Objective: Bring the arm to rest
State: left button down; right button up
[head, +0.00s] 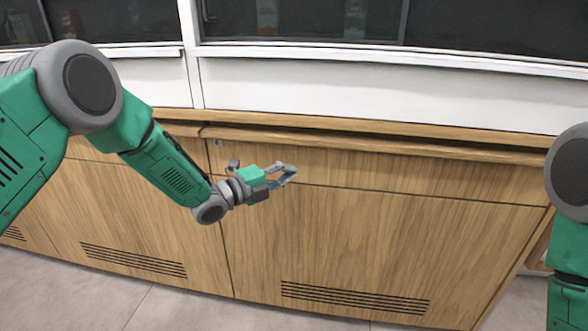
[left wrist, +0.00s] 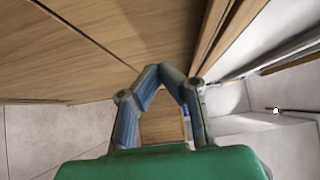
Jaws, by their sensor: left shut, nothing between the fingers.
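My left arm comes in from the left in the head view, and its gripper (head: 288,174) is in front of the wooden counter front (head: 360,230). The gripper points to the right, just below the counter's top edge. In the left wrist view the fingertips (left wrist: 160,70) meet, with nothing between them. My right arm shows only in part at the right edge of the head view, and its gripper is out of sight.
The counter has a wooden ledge (head: 400,146) along its top and vent slots (head: 350,297) low on its panels. A white wall strip (head: 300,90) and dark windows (head: 300,18) are above it. Bare tiled floor (head: 180,308) lies in front.

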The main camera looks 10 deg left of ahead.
pick_arm(q)
jog(key=p+v, duration=0.2)
jog(key=v, duration=0.5)
jog(key=s+a+f+n+g+y+p, duration=0.2)
jog(key=s+f+n+g+y, duration=0.15)
jog(key=s+f+n, duration=0.55)
jog(key=s+a+f+n+g+y+p, duration=0.2)
jog(key=s+f+n+y, duration=0.3)
jog(key=s+f+n, duration=0.45)
jog(key=s+a+n+g+y+p, duration=0.1)
jog(key=s+a+n+g+y, duration=0.1)
jog(key=s, duration=1)
jog(key=s+a+n+g+y+p, duration=0.1)
jog(key=s+a+n+g, duration=0.3)
jog(key=s, duration=0.8)
jog(key=shift+s+r+n+g+y, duration=0.25)
jog(key=shift+r+n+g+y, duration=0.15)
jog(key=shift+n+y, duration=0.4)
